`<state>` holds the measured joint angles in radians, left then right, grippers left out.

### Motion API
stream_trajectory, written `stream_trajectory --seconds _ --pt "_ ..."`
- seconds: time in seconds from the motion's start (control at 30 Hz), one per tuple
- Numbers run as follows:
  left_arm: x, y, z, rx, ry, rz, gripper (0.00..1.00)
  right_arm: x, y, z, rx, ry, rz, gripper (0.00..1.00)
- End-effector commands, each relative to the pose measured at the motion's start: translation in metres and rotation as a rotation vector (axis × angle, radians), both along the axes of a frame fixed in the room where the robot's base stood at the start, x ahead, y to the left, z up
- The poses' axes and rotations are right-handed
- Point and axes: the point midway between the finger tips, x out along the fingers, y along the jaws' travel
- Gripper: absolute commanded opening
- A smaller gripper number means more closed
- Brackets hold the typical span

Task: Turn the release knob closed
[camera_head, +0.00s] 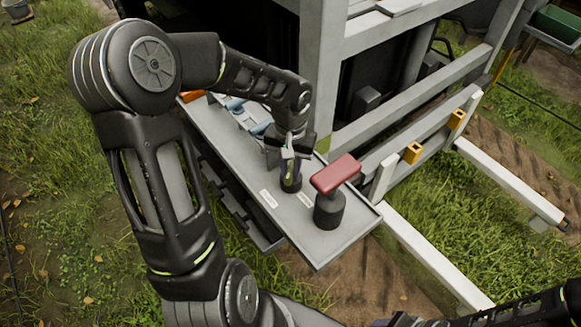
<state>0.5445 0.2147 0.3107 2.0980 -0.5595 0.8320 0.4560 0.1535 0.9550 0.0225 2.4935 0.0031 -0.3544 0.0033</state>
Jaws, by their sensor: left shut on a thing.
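My left arm comes in from the left and reaches over a grey panel (340,247). My left gripper (289,154) points down and is shut on a small dark knob (291,182) standing on the panel, which I take for the release knob. The fingers hide its upper part, and its turn angle cannot be read. To its right stands a red bar handle (336,173) on a black round base (330,211), apart from the gripper. Two small white labels lie on the panel near them. My right gripper is not in view.
A grey machine frame post (322,85) rises just behind the panel. White rails (430,255) run off to the right, with orange blocks (412,153) on a rail. Blue parts (250,122) sit at the panel's left end. Grass surrounds the machine.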

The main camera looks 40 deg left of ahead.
Motion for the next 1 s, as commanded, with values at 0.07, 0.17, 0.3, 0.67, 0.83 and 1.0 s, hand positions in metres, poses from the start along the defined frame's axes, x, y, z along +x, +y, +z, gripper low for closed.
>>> stream_trajectory --seconds 0.07,0.17,0.3,0.67,0.83,1.0 --pt "0.0003 -0.0003 0.0003 -0.001 -0.001 0.0 0.0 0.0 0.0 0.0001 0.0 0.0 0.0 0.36" --pt "0.0003 -0.0003 0.0003 -0.001 -0.001 0.0 0.0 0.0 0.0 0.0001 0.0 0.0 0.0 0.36" --pt "0.0003 -0.0004 0.0003 -0.001 -0.001 -0.003 0.0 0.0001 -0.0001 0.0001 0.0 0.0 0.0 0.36" --pt "0.0004 -0.0003 0.0004 0.0 -0.001 -0.106 0.0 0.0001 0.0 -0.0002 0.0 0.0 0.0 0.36" --pt "0.0005 0.0002 0.0005 0.0 -0.001 -0.216 0.0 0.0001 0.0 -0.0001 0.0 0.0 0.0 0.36" --pt "0.0005 0.0007 0.0007 0.001 -0.001 -0.347 0.0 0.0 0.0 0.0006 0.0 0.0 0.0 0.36"
